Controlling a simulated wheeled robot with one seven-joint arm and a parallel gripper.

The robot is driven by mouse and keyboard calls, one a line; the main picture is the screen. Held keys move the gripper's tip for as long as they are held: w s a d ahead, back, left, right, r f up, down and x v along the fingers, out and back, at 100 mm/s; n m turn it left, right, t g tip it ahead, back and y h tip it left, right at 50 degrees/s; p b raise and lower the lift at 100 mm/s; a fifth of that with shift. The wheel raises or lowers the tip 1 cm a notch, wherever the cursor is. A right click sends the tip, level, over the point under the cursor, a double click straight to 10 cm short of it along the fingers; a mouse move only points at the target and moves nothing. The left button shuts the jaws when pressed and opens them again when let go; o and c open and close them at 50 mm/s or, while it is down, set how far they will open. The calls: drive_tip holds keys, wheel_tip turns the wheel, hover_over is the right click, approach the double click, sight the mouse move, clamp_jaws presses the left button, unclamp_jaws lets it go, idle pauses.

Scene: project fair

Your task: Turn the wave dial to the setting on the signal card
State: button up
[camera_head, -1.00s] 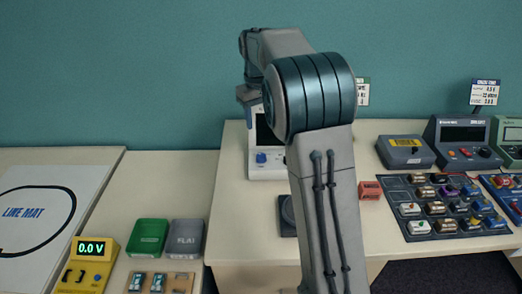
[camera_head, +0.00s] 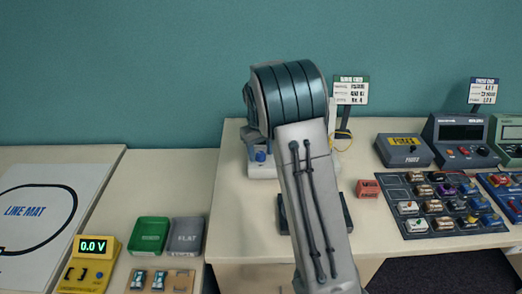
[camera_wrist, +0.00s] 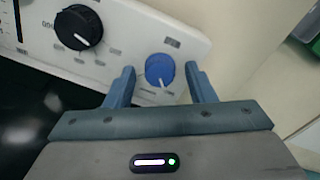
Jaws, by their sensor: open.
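A white instrument (camera_head: 258,173) stands on the right-hand table, mostly hidden by my arm. In the wrist view its white panel (camera_wrist: 118,60) carries a blue dial (camera_wrist: 159,69) with a white pointer line and a larger black dial (camera_wrist: 79,27). I cannot tell from labels which is the wave dial. The blue dial also shows in the head view (camera_head: 261,156). My gripper (camera_wrist: 160,80) is open, its fingertips on either side of the blue dial; contact cannot be told. A small card on a stand (camera_head: 350,90) is behind my arm; its text is unreadable.
A second card (camera_head: 484,92) stands at the back right by dark grey devices (camera_head: 462,135). A dark tray of several parts (camera_head: 412,228), a red block (camera_head: 368,189) and a yellow-labelled box (camera_head: 404,150) lie right of my arm. A yellow meter (camera_head: 88,268) sits on the left table.

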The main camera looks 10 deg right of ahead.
drive_tip(key=shift+f, duration=0.1)
drive_tip(key=c, duration=1)
drive_tip(key=shift+m, duration=0.4)
drive_tip(key=m, duration=0.3)
drive_tip(key=shift+m, duration=2)
drive_tip(key=o, duration=1)
